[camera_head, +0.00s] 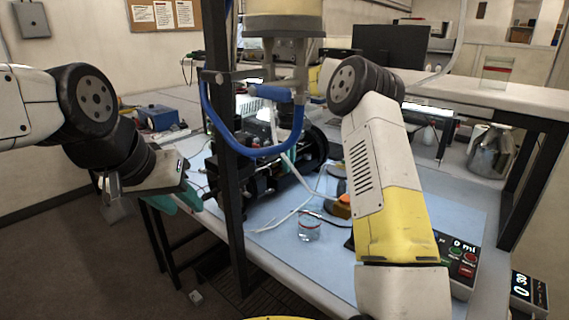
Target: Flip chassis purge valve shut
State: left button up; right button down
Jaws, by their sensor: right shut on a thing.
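The chassis (262,182) is a dark, cluttered machine on the blue mat (400,190), partly behind a black post. I cannot make out its purge valve or how the valve is set. My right arm rises from the bottom and bends at a dark wrist, in front of the area right of the chassis. A small teal patch beside the chassis looks like the fingertips of my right gripper (285,166); the rest of it is hidden. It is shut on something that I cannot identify. My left gripper (178,200), with teal fingers, hangs off the table's left edge, away from the chassis; its opening is unclear.
A black post (228,215) and a blue looped hose (262,150) stand in front of the chassis. A small glass beaker (309,227) and white tubes lie near the front. A control box (460,262) sits at right. A metal vessel (490,152) stands further back.

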jog(key=shift+a+r+m, duration=0.1)
jog(key=shift+a+m, duration=0.05)
jog(key=shift+m, duration=0.15)
dwell(0.4)
jog(key=c, duration=1.7)
grip_release()
jog(key=shift+r, duration=3.85)
